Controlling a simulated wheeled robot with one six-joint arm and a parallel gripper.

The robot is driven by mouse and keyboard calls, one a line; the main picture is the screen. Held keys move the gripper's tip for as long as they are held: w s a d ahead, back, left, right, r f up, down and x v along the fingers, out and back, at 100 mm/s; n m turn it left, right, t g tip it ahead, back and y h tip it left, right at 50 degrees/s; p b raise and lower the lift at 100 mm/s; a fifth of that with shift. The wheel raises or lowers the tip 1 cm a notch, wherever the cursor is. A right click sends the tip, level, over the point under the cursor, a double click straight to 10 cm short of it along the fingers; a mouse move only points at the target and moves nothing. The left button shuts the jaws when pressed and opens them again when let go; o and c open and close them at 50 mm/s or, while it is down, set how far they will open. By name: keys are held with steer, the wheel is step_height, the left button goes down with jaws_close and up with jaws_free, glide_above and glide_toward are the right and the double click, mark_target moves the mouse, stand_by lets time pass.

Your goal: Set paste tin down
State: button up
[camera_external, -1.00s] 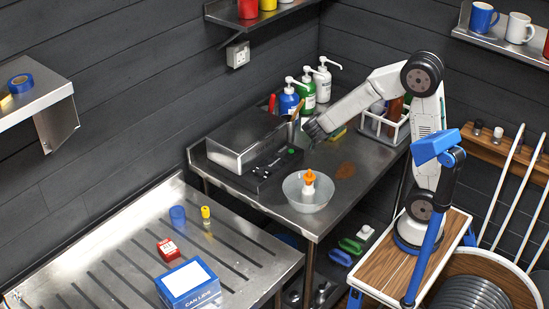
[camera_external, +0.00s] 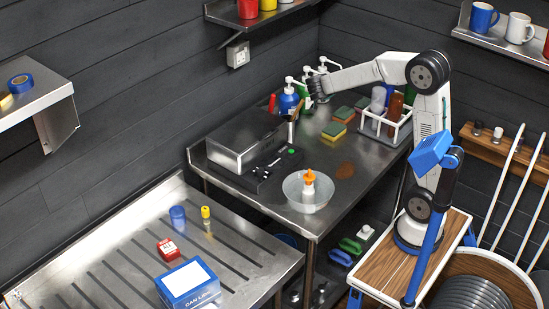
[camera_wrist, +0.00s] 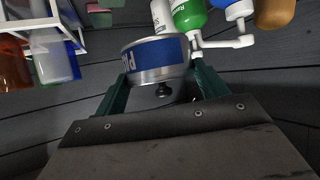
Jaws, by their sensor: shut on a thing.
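The paste tin (camera_wrist: 157,58) is a round metal tin with a blue label and white letters, shown in the wrist view. My gripper (camera_wrist: 158,80) is shut on it, with a dark green finger on each side. In the external view my gripper (camera_external: 314,89) is raised over the back of the steel table (camera_external: 330,205), in front of the pump bottles. The tin cannot be made out in that view. What lies directly below the tin is hidden.
Pump bottles, one blue (camera_external: 289,103), stand close behind my gripper. Several sponges (camera_external: 334,131) and a white bottle rack (camera_external: 386,123) are to the right. A grey metal box (camera_external: 240,143) and a bowl with an orange-topped bottle (camera_external: 307,196) stand nearer the front.

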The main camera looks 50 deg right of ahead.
steer(key=w+a+r+n+t, duration=0.1)
steer(key=w+a+r+n, duration=0.1)
steer(key=w+a+r, duration=0.15)
steer(key=w+a+f+n+t+y, duration=0.1)
steer(key=a+n+t+y, duration=0.25)
steer(key=a, duration=1.25)
steer(key=w+a+f+n+t+y, duration=0.15)
steer(key=a+n+y, duration=0.3)
steer(key=a, duration=1.15)
steer(key=s+a+f+n+g+y, duration=0.1)
steer(key=s+a+n+y, duration=0.2)
steer(key=s+a, duration=0.55)
steer(key=s+a+n+g+y, duration=0.1)
steer(key=s+a+n+y, duration=0.3)
steer(key=a, duration=0.9)
steer(key=s+a+f+n+g+y, duration=0.1)
steer(key=s+a+n+y, duration=0.2)
steer(key=s+a, duration=0.55)
steer(key=shift+m+t+h, duration=0.3)
steer(key=shift+m+t, duration=0.2)
steer(key=shift+t, duration=0.1)
steer(key=shift+w+d+f, duration=0.7)
steer(key=shift+w+f, duration=0.15)
steer(key=shift+f, duration=3.1)
steer(key=shift+w+d+f, duration=0.65)
steer(key=shift+w+f, duration=0.25)
steer(key=shift+f, duration=3.1)
steer(key=shift+w+d+f, duration=0.7)
steer(key=shift+w+f, duration=0.15)
steer(key=shift+f, duration=3.1)
